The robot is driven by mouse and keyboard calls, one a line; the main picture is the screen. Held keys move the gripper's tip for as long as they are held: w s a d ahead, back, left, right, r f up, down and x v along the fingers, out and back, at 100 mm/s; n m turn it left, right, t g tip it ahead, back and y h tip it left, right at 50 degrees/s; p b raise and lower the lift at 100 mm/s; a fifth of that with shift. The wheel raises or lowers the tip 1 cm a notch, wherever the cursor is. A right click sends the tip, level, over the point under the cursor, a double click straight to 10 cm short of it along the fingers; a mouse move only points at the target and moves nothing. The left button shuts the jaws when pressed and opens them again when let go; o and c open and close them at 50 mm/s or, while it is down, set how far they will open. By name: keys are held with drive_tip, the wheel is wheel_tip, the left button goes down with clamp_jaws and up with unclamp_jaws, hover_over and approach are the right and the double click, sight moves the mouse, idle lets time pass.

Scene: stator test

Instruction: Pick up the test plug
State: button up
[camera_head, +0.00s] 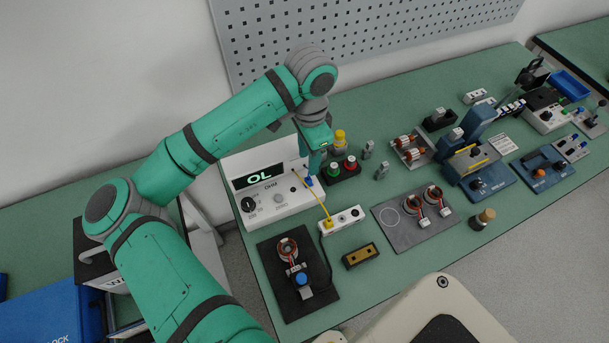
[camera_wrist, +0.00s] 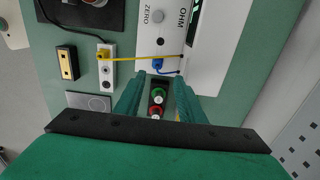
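Two plugs could be the test plug, and I cannot tell which is meant. A blue plug (camera_wrist: 158,64) with a short blue lead is at the edge of the white ohm meter (camera_wrist: 160,25); it also shows in the head view (camera_head: 309,181). A yellow plug (camera_wrist: 103,55) sits in a white socket strip (camera_wrist: 108,75), its yellow cable running to the meter. My gripper (camera_wrist: 159,79) is open and empty, its fingers apart. In the wrist view the blue plug appears just beyond and between the fingertips. In the head view my gripper (camera_head: 313,172) is over the meter's right end.
A button box (camera_head: 343,170) with green and red buttons is close beside my gripper. A dark plate with a coil (camera_head: 288,248) and a black-yellow block (camera_head: 361,256) lie in front. Grey plate (camera_head: 390,239), blue fixtures and small parts fill the right; a perforated panel (camera_head: 350,40) stands behind.

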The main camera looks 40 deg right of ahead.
sight(308, 178)
wheel_tip(308, 178, down, 3)
drive_tip(key=shift+w+f, duration=0.1)
drive_tip(key=shift+w, duration=0.05)
drive_tip(key=f, duration=0.4)
drive_tip(key=shift+s+a+f, duration=0.3)
drive_tip(key=shift+s+f, duration=0.1)
clamp_jaws()
